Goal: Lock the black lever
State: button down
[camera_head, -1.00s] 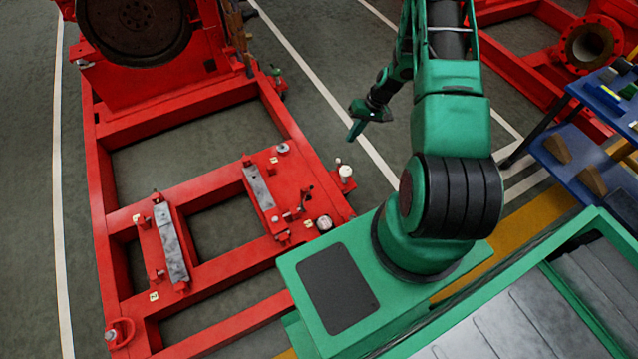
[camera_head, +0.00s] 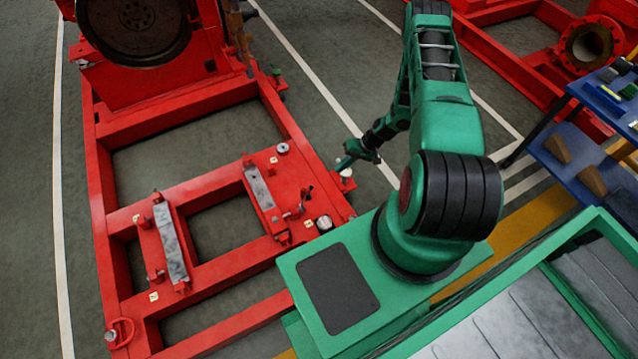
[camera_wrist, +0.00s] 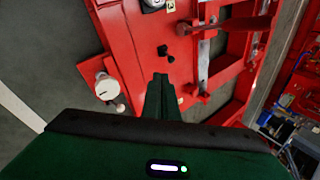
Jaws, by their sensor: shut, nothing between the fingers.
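A small black part, which looks like the black lever (camera_head: 307,191), stands on the right side of the red frame. In the wrist view the lever (camera_wrist: 164,50) shows as a small dark shape just beyond my fingertips; its exact position, locked or not, cannot be told. My green gripper (camera_head: 341,165) is above the frame's right edge, up and to the right of the lever. In the wrist view my gripper (camera_wrist: 160,78) has its fingers together and empty, pointing toward the lever, apart from it as far as I can tell.
A white-capped post (camera_head: 346,174) stands beside the frame's right edge, close to my gripper. Two grey metal mounting blocks (camera_head: 258,188) (camera_head: 170,243) sit on the red frame (camera_head: 118,160). A blue table (camera_head: 545,152) with parts stands at the right.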

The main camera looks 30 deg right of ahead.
jog(key=a+r+x, duration=0.1)
jog(key=x, duration=1.2)
jog(key=shift+w+a+f, duration=0.15)
jog(key=shift+w+a, duration=0.2)
jog(key=shift+a, duration=0.05)
jog(key=shift+a, duration=0.1)
jog(key=shift+a+h, duration=0.15)
jog(key=shift+h, duration=0.55)
